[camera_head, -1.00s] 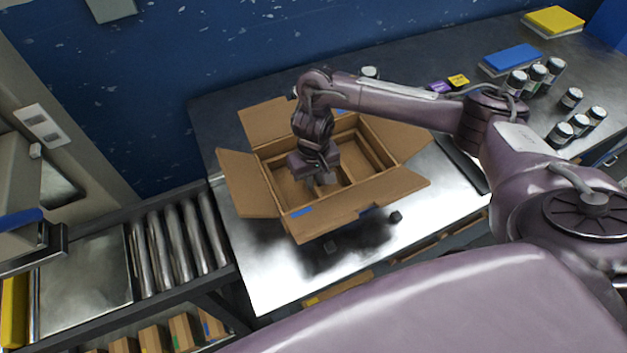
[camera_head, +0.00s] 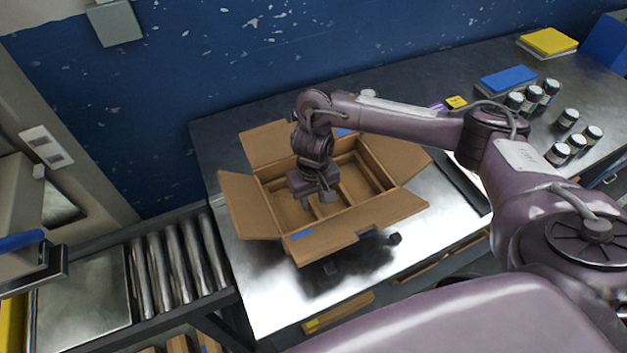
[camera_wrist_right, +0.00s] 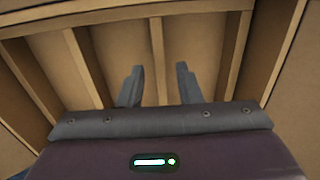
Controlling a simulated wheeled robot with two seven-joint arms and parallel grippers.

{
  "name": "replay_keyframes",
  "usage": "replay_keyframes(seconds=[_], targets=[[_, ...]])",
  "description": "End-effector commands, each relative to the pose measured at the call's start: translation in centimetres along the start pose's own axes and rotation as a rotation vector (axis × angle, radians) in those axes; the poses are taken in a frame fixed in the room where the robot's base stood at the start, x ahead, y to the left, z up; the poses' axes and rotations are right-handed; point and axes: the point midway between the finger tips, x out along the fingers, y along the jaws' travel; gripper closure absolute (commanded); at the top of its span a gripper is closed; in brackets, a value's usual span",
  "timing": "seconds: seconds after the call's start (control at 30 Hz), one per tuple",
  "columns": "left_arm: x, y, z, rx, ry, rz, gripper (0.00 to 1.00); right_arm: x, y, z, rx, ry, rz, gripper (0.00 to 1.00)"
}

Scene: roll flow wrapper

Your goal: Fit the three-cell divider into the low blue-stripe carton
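The open cardboard carton (camera_head: 330,240) stands on the metal bench with its flaps spread outward and a blue stripe (camera_head: 302,235) on its near side. The brown divider (camera_head: 352,186) lies inside the carton walls; its cross walls also show in the wrist view (camera_wrist_right: 161,60). I cannot tell whether it rests fully on the carton floor. My right gripper (camera_head: 318,200) points down into the carton and hides part of the divider. In the wrist view its two fingers (camera_wrist_right: 159,75) are apart, with one cross wall seen between them and not gripped. My left gripper is not in view.
A roller conveyor (camera_head: 175,255) meets the bench at the left. Several jars (camera_head: 567,120), a blue stack (camera_head: 508,80) and a yellow stack (camera_head: 548,42) stand at the right rear. Small dark objects lie on the bench before the carton. The blue wall is behind.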

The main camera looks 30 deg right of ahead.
Motion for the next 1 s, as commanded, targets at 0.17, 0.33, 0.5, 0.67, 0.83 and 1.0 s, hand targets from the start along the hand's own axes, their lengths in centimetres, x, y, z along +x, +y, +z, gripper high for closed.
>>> replay_keyframes(seconds=[0.17,0.33,0.5,0.67,0.83,1.0], targets=[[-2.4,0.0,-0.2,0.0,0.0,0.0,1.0,-4.8,0.1,-0.2,-0.001,0.007,0.002,0.68],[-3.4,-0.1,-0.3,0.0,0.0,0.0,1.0,-8.1,0.1,-0.2,0.0,0.006,0.002,0.68],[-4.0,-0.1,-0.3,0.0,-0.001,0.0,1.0,-10.1,0.1,-0.1,0.0,0.004,0.001,0.68],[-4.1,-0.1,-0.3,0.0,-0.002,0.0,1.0,-10.8,0.0,0.0,0.0,0.001,0.001,0.68],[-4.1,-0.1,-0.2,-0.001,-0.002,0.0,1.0,-10.8,0.1,0.0,0.001,-0.001,0.001,0.68],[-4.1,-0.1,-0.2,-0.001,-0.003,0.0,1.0,-10.8,0.1,0.0,0.001,0.0,0.001,0.68]])
